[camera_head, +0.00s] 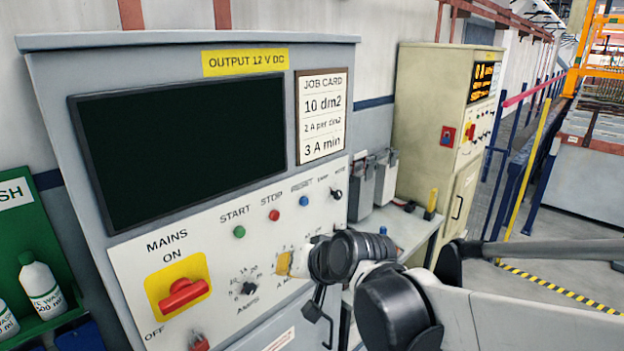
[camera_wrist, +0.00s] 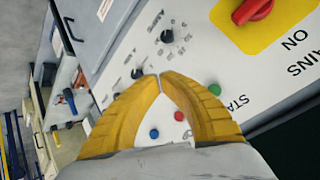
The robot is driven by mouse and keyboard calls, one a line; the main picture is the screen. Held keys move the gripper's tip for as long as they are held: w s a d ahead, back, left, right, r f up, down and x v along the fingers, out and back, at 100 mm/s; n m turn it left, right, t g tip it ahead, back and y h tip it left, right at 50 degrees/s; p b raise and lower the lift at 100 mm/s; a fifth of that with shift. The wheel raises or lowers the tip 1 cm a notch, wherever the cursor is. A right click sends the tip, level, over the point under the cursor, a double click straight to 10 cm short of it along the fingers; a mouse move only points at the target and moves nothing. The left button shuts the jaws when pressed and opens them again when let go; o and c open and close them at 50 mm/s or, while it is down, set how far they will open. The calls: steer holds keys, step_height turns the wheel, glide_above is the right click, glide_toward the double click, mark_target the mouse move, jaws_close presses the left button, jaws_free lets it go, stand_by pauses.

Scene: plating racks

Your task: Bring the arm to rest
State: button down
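My gripper (camera_wrist: 160,76) shows in the wrist view as two yellow ribbed fingers whose tips meet, with nothing seen between the tips. In the head view my gripper (camera_head: 284,263) is a small yellow patch before the lower right of the grey cabinet's white control panel (camera_head: 135,270). My arm reaches in from the lower right and hides part of that panel. In the wrist view the fingers lie over the panel (camera_wrist: 195,60), with a black knob (camera_wrist: 167,36) just beyond the tips. I cannot tell whether they touch the panel.
The panel has a red mains switch (camera_head: 183,293), a green START button (camera_head: 239,231) and a red STOP button (camera_head: 274,215). The screen (camera_head: 185,145) above is dark. A cream cabinet (camera_head: 420,120) stands behind right. A green shelf (camera_head: 22,235) with bottles is at left. Open floor lies right.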

steer(key=s+d+f+h+b, duration=0.2)
steer(key=s+d+f+b, duration=0.4)
steer(key=d+f+b, duration=0.2)
steer(key=s+d+f+m+h+b, duration=0.1)
steer(key=s+d+f+h+b, duration=0.1)
steer(key=s+d+f+b, duration=0.4)
steer(key=s+d+f+h+b, duration=0.2)
steer(key=s+d+f+b, duration=0.4)
steer(key=d+f+b, duration=0.5)
steer(key=d+f, duration=0.3)
steer(key=f, duration=0.3)
steer(key=shift+g+h, duration=0.3)
steer(key=shift+g, duration=0.1)
